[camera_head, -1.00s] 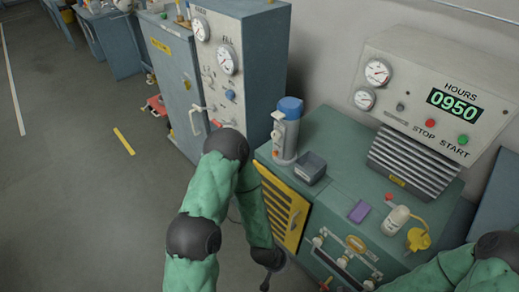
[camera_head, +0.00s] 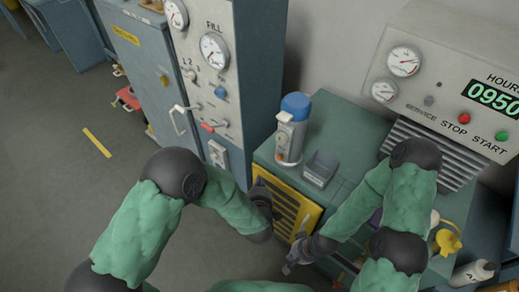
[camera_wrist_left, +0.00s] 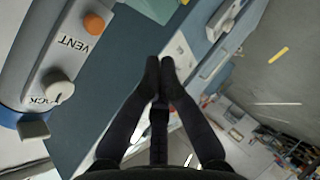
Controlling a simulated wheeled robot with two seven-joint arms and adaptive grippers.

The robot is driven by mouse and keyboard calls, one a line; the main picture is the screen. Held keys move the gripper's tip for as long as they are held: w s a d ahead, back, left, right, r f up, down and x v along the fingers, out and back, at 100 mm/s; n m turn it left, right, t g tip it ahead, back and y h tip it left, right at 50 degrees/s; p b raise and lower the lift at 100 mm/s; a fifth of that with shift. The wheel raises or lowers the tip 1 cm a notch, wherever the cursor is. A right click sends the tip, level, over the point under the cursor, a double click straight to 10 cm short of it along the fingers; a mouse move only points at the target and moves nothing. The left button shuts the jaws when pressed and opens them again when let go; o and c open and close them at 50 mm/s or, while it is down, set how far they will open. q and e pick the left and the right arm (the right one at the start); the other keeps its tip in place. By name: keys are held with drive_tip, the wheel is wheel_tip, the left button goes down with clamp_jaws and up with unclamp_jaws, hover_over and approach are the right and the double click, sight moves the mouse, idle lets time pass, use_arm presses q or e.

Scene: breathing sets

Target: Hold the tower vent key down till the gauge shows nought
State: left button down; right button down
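A grey open box (camera_head: 320,170) stands right of the tower. A blue-grey cabinet (camera_head: 257,70) with gauges and handles is at left. A panel with START and STOP buttons (camera_head: 463,118) is at right. A yellow grille (camera_head: 294,210) is on the bench front. A yellow bottle (camera_head: 447,243) stands at right.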

sight(279, 157)
use_arm(q)
drive_tip(key=shift+w+a+r+n+y, duration=0.25)
drive_tip(key=shift+a+r+n+y, duration=0.05)
drive_tip(key=shift+a+r, duration=0.1)
use_arm(e)
drive_tip(key=shift+w+a, duration=0.3)
use_arm(q)
drive_tip(key=w+d+b, duration=0.1)
drive_tip(key=w+d, duration=0.4)
drive_tip(key=w, duration=0.2)
use_arm(e)
drive_tip(key=shift+f, duration=0.65)
use_arm(q)
drive_tip(key=shift+w+d, duration=0.2)
idle(0.8)
drive_tip(key=shift+w+d+b, duration=0.15)
drive_tip(key=shift+w+b, duration=0.1)
drive_tip(key=shift+b, duration=0.05)
use_arm(e)
drive_tip(key=shift+f, duration=0.15)
